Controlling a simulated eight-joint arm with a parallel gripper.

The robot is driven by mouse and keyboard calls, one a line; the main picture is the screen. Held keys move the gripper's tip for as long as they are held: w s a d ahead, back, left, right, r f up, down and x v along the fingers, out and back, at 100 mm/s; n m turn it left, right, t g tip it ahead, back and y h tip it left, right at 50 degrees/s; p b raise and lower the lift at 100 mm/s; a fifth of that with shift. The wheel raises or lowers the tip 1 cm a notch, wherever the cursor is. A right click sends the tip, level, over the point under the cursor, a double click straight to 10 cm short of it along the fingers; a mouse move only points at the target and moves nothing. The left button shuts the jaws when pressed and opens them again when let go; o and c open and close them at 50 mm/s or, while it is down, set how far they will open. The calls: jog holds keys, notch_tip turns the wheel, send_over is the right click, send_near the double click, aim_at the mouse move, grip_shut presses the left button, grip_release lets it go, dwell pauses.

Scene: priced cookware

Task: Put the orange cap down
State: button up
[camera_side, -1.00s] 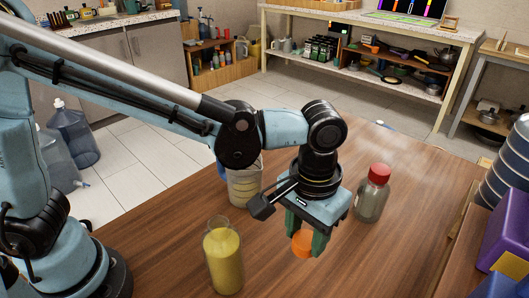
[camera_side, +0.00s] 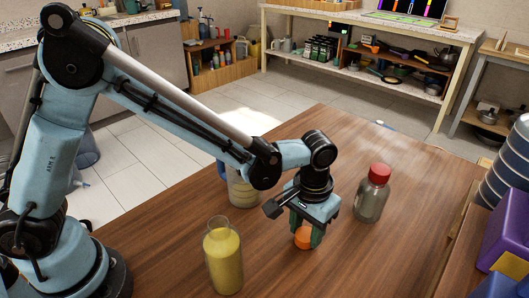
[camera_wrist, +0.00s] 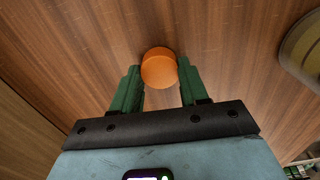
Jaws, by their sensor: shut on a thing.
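The orange cap (camera_side: 303,238) is held between the green fingers of my gripper (camera_side: 305,236), low over the brown wooden table (camera_side: 400,160). In the wrist view the cap (camera_wrist: 159,68) shows as a round orange disc between the two fingertips (camera_wrist: 160,78). The fingers are shut on it, one at each side. I cannot tell whether its underside touches the table.
A clear bottle with yellow contents (camera_side: 224,264) stands to the left in front. A bottle with a red cap (camera_side: 371,198) stands to the right. A jug (camera_side: 241,190) stands behind the arm. Bins and stacked goods (camera_side: 505,236) line the right edge. Table around the cap is bare.

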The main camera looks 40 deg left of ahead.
aim_at(305, 233)
jog(key=shift+f, duration=0.15)
jog(key=o, duration=1.3)
jog(key=shift+c, duration=0.2)
notch_tip(305, 233, up, 12)
jog(key=s+a+t, duration=0.3)
jog(key=s+a, duration=0.1)
jog(key=a, duration=0.6)
jog(key=s+a+r+t, duration=0.1)
jog(key=s+a+t, duration=0.3)
jog(key=a, duration=0.6)
jog(key=shift+a, duration=0.25)
jog(key=shift+s, duration=0.1)
